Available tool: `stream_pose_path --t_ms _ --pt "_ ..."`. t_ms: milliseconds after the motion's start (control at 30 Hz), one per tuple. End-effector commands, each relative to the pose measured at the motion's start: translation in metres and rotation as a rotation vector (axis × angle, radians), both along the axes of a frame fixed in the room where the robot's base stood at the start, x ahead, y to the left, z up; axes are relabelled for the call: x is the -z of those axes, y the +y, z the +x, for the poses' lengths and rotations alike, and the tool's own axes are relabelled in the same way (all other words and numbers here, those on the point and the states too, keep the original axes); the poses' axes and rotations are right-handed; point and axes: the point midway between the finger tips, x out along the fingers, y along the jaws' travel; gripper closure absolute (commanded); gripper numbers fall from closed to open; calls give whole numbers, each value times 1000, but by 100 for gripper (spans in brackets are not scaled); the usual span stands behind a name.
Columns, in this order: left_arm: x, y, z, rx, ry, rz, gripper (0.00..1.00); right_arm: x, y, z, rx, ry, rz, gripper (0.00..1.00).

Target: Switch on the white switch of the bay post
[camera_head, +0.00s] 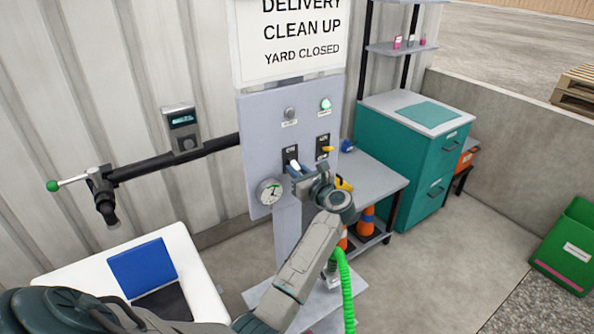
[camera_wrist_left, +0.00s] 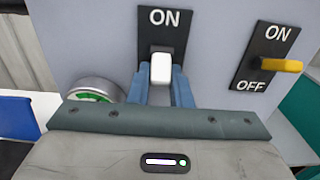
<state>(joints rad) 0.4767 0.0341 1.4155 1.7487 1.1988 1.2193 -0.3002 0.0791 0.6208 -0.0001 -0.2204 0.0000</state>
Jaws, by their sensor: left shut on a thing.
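The bay post's grey panel (camera_head: 258,148) stands in the middle of the head view. Its white switch (camera_head: 294,166) is a white lever on a black plate; the lever also shows in the left wrist view (camera_wrist_left: 161,68), below the word ON. My left gripper (camera_head: 298,172) is at this lever, its blue fingers (camera_wrist_left: 162,88) shut on it from both sides. The lower part of the plate is hidden behind the gripper. The round lamp above the white switch (camera_head: 290,113) looks grey and unlit. My right gripper is not in view.
A yellow switch (camera_head: 328,149) sits close on the right, with a lit green lamp (camera_head: 325,105) above it. A gauge (camera_head: 270,191) is at the panel's lower left. A grey bench (camera_head: 375,182) and teal cabinet (camera_head: 410,150) stand right. A green hose (camera_head: 346,285) hangs below.

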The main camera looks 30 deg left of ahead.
Motion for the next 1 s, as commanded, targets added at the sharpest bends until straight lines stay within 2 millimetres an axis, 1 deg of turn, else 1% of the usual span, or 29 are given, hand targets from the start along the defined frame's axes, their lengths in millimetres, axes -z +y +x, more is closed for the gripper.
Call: stream_pose_path --t_ms 267,600,800,1000 --pt "-8 -2 -1 0 44 -113 100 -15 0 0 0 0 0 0" --pt "-17 -4 -2 0 160 -386 100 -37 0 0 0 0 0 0" --pt "-22 -4 -2 -1 227 -549 100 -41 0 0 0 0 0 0" --pt "-25 -4 -2 -1 284 -684 100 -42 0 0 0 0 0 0"
